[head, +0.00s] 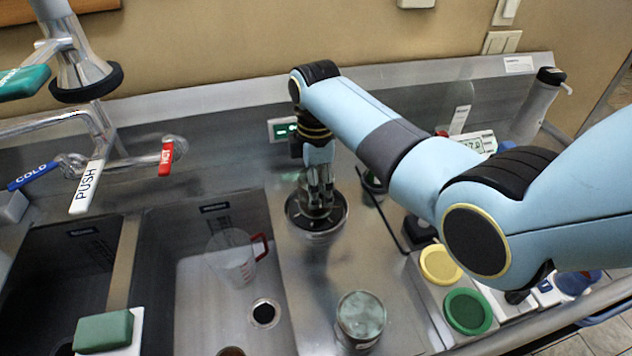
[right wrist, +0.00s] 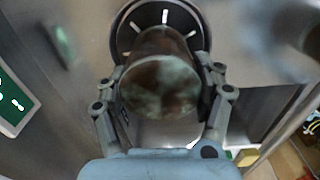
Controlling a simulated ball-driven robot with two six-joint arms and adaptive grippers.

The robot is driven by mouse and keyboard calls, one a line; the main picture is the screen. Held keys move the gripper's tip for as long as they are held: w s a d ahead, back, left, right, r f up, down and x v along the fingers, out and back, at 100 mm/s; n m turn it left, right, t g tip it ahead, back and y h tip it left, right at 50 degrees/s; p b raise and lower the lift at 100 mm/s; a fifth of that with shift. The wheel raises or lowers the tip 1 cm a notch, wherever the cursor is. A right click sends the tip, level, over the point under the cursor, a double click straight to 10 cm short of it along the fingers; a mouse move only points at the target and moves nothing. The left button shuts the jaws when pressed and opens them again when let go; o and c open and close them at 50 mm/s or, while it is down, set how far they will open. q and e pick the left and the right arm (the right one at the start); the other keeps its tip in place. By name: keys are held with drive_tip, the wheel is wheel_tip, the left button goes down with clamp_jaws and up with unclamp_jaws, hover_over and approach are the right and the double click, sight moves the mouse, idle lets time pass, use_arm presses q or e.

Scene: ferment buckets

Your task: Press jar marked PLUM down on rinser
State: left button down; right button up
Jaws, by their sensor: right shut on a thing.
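My right gripper (head: 320,200) points down over the round black rinser (head: 298,221) set in the steel counter. In the right wrist view, the gripper (right wrist: 165,105) has its fingers closed on both sides of a glass jar (right wrist: 160,85) with a brownish, greenish look. The jar is over the rinser, whose dark ring with pale spokes (right wrist: 133,35) shows behind it. I cannot tell whether the jar touches the rinser. No PLUM marking is readable on it. My left gripper is not in view.
Another greenish jar (head: 360,316) stands on the counter in front. To the left is a sink with a clear jug (head: 230,258) and a green sponge (head: 103,331). Yellow (head: 440,265) and green (head: 467,311) lids lie at right. A bottle (head: 537,105) stands behind.

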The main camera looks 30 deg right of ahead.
drive_tip(key=shift+f+b, duration=0.35)
drive_tip(key=shift+f, duration=0.55)
idle(1.6)
drive_tip(key=shift+r, duration=0.1)
drive_tip(key=shift+r+p, duration=0.5)
drive_tip(key=shift+r, duration=3.5)
